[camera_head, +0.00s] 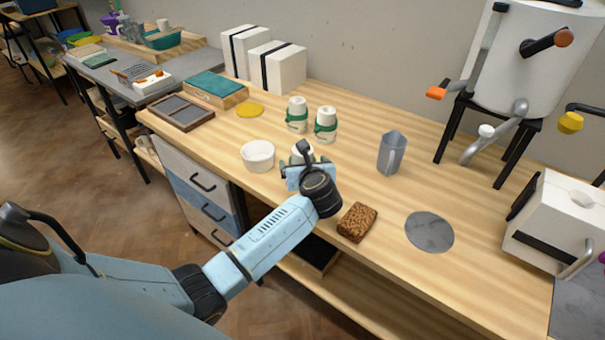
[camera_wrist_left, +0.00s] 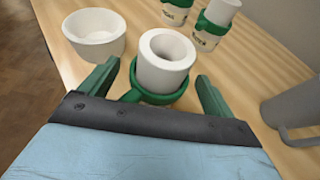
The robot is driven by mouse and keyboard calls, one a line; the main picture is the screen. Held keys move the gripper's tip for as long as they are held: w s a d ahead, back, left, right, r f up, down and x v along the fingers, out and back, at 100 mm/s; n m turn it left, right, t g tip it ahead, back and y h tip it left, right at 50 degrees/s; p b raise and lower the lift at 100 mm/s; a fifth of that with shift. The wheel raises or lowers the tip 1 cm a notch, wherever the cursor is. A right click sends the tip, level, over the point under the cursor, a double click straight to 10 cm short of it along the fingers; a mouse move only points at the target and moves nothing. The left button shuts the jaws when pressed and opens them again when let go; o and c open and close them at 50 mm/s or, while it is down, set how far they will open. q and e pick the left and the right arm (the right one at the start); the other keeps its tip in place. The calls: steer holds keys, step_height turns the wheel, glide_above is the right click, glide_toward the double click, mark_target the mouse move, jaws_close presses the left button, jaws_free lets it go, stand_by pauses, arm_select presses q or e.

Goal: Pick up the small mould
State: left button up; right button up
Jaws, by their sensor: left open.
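A white plaster mould with a round hole in its top and a green band (camera_wrist_left: 165,62) stands upright on the wooden table, between the fingers of my left gripper (camera_wrist_left: 157,76). The fingers are open, with one on each side. In the head view my left gripper (camera_head: 304,172) largely hides this mould (camera_head: 301,149). Two similar white moulds with green bands, one on the left (camera_head: 297,113) and one on the right (camera_head: 326,123), stand behind it. I cannot tell by size which is the small mould. My right gripper is not in view.
A white bowl (camera_head: 258,155) stands close left of the gripper. A grey jug (camera_head: 391,153) stands to the right. A brown sponge-like block (camera_head: 357,222) and a grey disc (camera_head: 429,232) lie nearer the front edge. Clear wood lies between the jug and the disc.

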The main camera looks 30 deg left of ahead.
arm_select(q)
steer(key=shift+c, duration=0.4)
steer(key=shift+r, duration=0.1)
steer(key=c, duration=1.1)
